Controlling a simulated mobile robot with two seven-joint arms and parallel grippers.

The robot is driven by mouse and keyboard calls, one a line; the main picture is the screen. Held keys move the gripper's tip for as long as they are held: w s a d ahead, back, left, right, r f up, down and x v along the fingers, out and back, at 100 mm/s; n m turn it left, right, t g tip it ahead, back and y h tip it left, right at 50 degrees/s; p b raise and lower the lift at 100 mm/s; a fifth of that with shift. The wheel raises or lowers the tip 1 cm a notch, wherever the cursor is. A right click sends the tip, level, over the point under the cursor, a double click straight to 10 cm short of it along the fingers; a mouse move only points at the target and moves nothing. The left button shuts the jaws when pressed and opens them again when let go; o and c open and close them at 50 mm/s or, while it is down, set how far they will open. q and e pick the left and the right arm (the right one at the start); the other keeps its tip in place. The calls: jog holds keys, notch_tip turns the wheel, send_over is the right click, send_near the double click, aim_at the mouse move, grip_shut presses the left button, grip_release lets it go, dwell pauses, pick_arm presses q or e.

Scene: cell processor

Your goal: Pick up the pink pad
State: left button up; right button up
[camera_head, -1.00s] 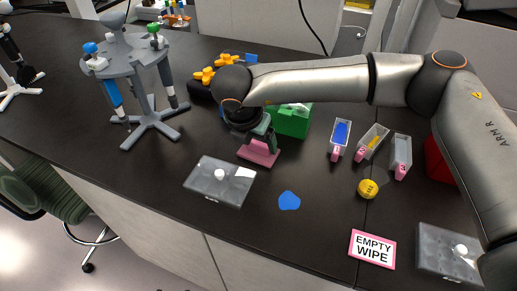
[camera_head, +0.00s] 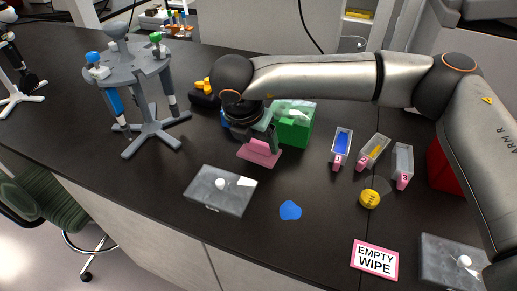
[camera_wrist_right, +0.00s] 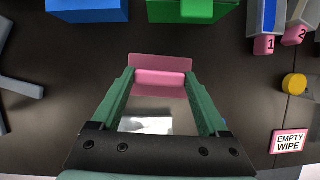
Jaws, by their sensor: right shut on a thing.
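The pink pad (camera_head: 259,155) has a flat pink plate with a thicker pink grip bar on top. My right gripper (camera_head: 264,138) is above it and shut on that bar. In the right wrist view the pad (camera_wrist_right: 160,62) sits at the tips of the green fingers of my right gripper (camera_wrist_right: 160,80), with the bar between them. The pad appears held a little above the dark bench, in front of the green box. My left gripper is not in view.
A grey clear-lidded case (camera_head: 219,193) and a blue patch (camera_head: 290,210) lie in front of the pad. The green box (camera_head: 296,128) is behind it. A pipette stand (camera_head: 150,130) is left. Small numbered bins (camera_head: 341,143), a yellow disc (camera_head: 369,199) and an EMPTY WIPE sign (camera_head: 374,260) are right.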

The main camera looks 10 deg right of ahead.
pick_arm(q)
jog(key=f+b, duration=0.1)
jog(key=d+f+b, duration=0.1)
jog(key=b, duration=0.1)
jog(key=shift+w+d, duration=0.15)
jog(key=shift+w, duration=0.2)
pick_arm(e)
jog(key=s+a+r, duration=0.3)
jog(key=s+r, duration=0.7)
jog(key=s, duration=0.3)
jog(key=shift+s, duration=0.4)
jog(key=o, duration=0.7)
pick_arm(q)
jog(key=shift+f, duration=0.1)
pick_arm(e)
grip_shut()
